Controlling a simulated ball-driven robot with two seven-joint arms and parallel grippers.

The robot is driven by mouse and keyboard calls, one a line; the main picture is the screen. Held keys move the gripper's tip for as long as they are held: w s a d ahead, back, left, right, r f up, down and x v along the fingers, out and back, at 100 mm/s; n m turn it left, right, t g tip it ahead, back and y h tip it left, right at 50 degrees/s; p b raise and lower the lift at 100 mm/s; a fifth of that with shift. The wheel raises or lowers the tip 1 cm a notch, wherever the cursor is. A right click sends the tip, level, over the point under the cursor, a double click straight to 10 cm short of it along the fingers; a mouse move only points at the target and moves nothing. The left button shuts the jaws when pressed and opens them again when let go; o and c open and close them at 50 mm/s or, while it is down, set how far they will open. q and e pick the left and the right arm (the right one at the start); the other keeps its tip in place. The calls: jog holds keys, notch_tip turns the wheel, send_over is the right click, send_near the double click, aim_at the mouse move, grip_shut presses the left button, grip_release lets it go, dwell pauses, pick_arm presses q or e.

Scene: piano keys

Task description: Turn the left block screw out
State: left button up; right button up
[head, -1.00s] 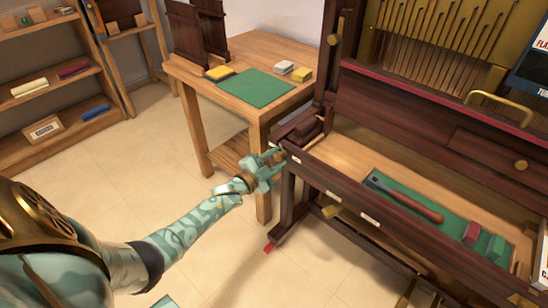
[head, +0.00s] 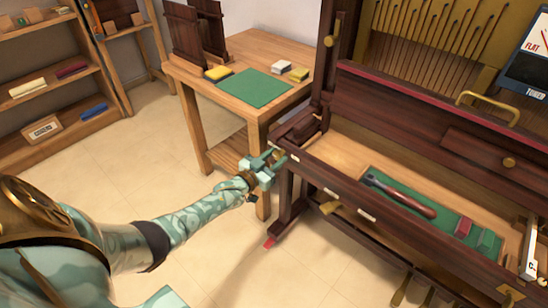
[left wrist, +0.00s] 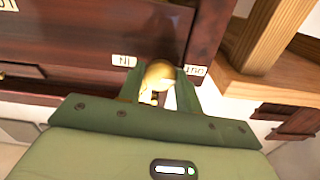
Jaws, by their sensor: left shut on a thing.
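The left block screw shows as a round brass knob (left wrist: 159,74) on the dark wooden end of the piano in the left wrist view. A white label (left wrist: 124,61) reading IN, upside down, is on its left, and an OUT label (left wrist: 195,70) is on its right. My left gripper (left wrist: 157,92) has its green fingers on either side of the knob and is shut on it. In the head view my left gripper (head: 271,160) is at the left front corner of the piano (head: 345,178), where it hides the screw. My right gripper is not in view.
A wooden table (head: 225,96) with a green mat (head: 255,88) stands behind my left gripper. Shelves (head: 50,80) are at far left. The floor between is clear.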

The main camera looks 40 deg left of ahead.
pick_arm(q)
jog(key=shift+f+n, duration=0.1)
jog(key=shift+n, duration=0.3)
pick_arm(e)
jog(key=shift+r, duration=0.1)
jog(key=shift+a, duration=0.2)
pick_arm(q)
jog(key=o, duration=1)
jog(key=shift+s, duration=0.1)
jog(key=shift+s+p, duration=0.35)
jog(key=s+p, duration=0.1)
jog(key=s, duration=0.4)
jog(key=s+a+p, duration=0.1)
jog(key=s+p, duration=0.1)
jog(key=s, duration=0.3)
jog(key=s+p, duration=0.2)
jog(key=s, duration=0.3)
jog(key=shift+s+a, duration=0.15)
jog(key=shift+s, duration=0.05)
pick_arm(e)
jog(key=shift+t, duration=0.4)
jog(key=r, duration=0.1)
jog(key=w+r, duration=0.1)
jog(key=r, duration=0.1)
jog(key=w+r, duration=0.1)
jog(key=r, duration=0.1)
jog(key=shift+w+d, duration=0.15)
